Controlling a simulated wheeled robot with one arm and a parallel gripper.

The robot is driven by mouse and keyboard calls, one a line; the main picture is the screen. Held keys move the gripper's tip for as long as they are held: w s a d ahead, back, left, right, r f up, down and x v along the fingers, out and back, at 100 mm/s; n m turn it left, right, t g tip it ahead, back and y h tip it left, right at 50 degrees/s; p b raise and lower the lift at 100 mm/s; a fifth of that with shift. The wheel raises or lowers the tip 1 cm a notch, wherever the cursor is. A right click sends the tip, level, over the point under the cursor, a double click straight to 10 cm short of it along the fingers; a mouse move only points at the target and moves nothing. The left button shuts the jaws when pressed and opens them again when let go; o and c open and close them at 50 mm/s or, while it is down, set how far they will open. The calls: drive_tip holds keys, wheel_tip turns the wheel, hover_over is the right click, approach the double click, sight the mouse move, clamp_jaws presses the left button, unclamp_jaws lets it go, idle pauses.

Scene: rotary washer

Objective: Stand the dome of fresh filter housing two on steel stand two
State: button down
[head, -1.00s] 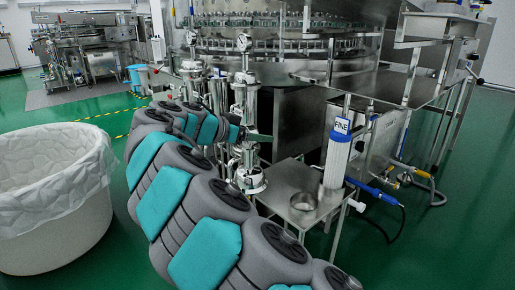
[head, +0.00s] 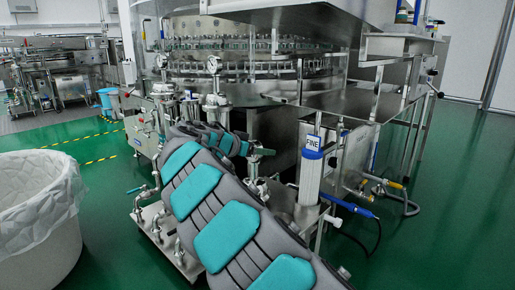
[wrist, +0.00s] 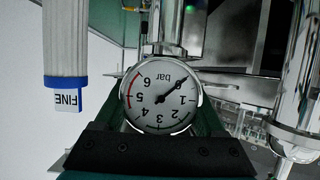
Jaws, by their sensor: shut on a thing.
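My gripper (head: 262,151) is shut on the steel dome (head: 254,186) at its gauge end. In the wrist view, which is upside down, the round bar gauge (wrist: 160,97) sits between the dark fingers. The dome's steel body (wrist: 166,25) hangs below it. My arm hides part of the dome in the head view.
A pipe skid with valves (head: 165,225) stands left of my arm. A large lined white bin (head: 38,205) is at far left. The big rotary washer (head: 255,60) fills the back. A shiny steel cylinder (wrist: 305,65) is close at right in the wrist view. Green floor is open at right.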

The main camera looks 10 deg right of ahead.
drive_tip(key=shift+f, duration=1.1)
drive_tip(key=shift+f+b, duration=0.15)
drive_tip(key=shift+b, duration=0.15)
unclamp_jaws()
drive_tip(key=p+v, duration=0.1)
drive_tip(key=v, duration=1.1)
drive_tip(key=shift+d, duration=0.1)
